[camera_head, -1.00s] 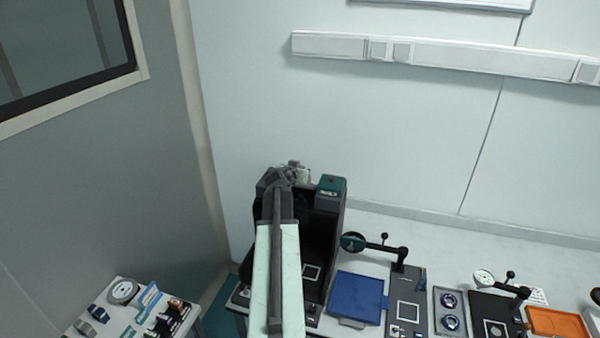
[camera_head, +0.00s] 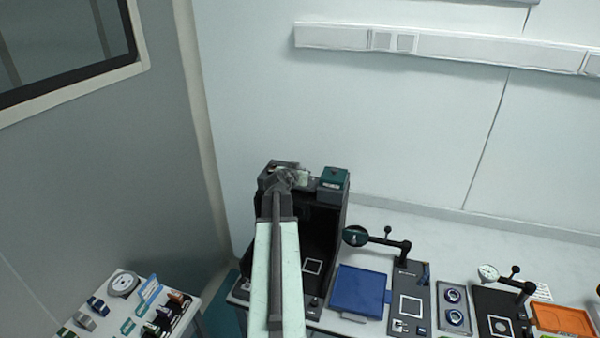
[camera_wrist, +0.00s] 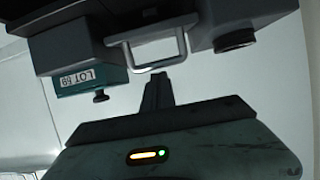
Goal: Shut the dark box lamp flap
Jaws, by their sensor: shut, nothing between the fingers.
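The dark box (camera_head: 327,240) stands open-fronted at the table's left end, with a black inside. A teal lamp housing (camera_head: 333,179) sits at its top right; in the wrist view a teal block with a lot label (camera_wrist: 92,82) shows at left. My gripper (camera_wrist: 157,78) is shut and empty, its tip just below a grey U-shaped handle (camera_wrist: 184,45) on a dark grey body. I cannot tell whether they touch. In the head view my gripper (camera_head: 297,178) is at the box's top, partly hidden by my arm. Which part is the flap, and its angle, is unclear.
A blue tray (camera_head: 358,291), a black plate with a white square (camera_head: 411,285) and an arm-mounted disc (camera_head: 355,236) stand right of the box. An orange tray (camera_head: 562,319) is farther right. A side table with small parts (camera_head: 125,305) is at lower left. The wall is behind.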

